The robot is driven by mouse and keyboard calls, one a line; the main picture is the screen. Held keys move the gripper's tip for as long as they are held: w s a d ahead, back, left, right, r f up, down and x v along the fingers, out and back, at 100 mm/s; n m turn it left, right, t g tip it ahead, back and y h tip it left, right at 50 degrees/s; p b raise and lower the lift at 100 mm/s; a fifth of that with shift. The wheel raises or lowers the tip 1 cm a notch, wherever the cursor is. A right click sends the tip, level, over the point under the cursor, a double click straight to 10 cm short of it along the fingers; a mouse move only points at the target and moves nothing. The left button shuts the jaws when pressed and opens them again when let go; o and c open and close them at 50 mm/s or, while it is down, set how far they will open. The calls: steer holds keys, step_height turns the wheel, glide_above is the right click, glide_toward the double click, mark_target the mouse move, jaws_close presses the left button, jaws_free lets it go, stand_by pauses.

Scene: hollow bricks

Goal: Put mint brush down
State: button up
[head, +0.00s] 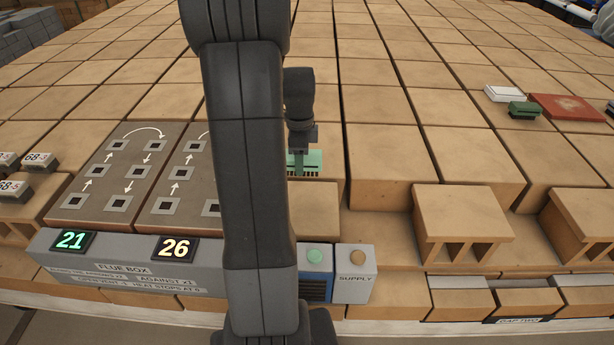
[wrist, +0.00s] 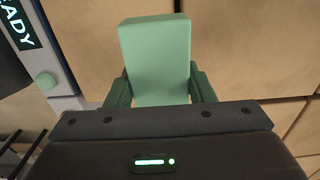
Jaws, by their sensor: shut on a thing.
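The mint brush (head: 308,160) is in my gripper, bristles downward, just right of my arm in the head view. My gripper (head: 299,150) is shut on its handle. In the wrist view the pale mint handle (wrist: 155,60) stands between the two dark green fingers of my gripper (wrist: 160,90). The bristles are at or close above the tan brick tops; I cannot tell whether they touch. My arm hides part of the brush's left side in the head view.
Tan hollow bricks (head: 385,160) spread all around, with bare tops to the right. The flue box (head: 125,275) and supply box (head: 355,275) stand in front. A dark green brush (head: 524,109), a white block (head: 504,93) and a red slab (head: 570,107) lie at right.

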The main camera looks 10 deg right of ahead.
steer(key=shift+f, duration=2.7)
steer(key=shift+f, duration=0.1)
steer(key=shift+f, duration=0.15)
steer(key=o, duration=1.1)
steer(key=shift+o, duration=0.2)
steer(key=shift+r, duration=0.2)
step_height(320, 180, up, 12)
steer(key=shift+r, duration=0.1)
